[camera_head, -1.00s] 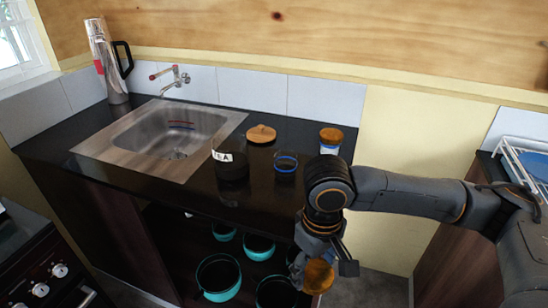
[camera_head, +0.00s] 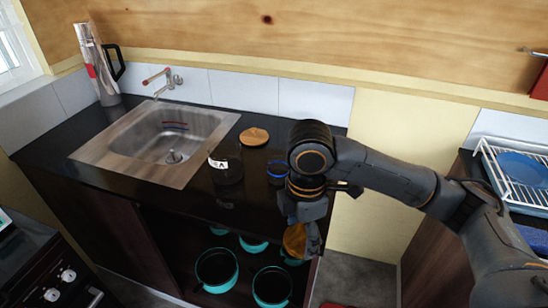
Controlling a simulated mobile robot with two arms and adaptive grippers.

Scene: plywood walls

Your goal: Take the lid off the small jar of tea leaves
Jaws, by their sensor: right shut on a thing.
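A dark glass jar (camera_head: 228,172) with a white label ending in "EA" stands open on the black counter. A round wooden lid (camera_head: 254,136) lies on the counter behind it. A smaller open glass jar (camera_head: 277,172) with a blue rim stands to its right; its contents are too dark to tell. My right gripper (camera_head: 303,234) points down in front of the counter's front edge, shut on a wooden lid (camera_head: 294,241), apart from the jars. My right arm covers the counter's right end. My left gripper is not in view.
A sink (camera_head: 97,152) with a tap (camera_head: 170,80) fills the counter's left, with a steel flask (camera_head: 98,65) behind. Turquoise pots (camera_head: 217,268) stand on the open shelf below. A white dish rack (camera_head: 510,180) is at right, a stove (camera_head: 60,280) at lower left.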

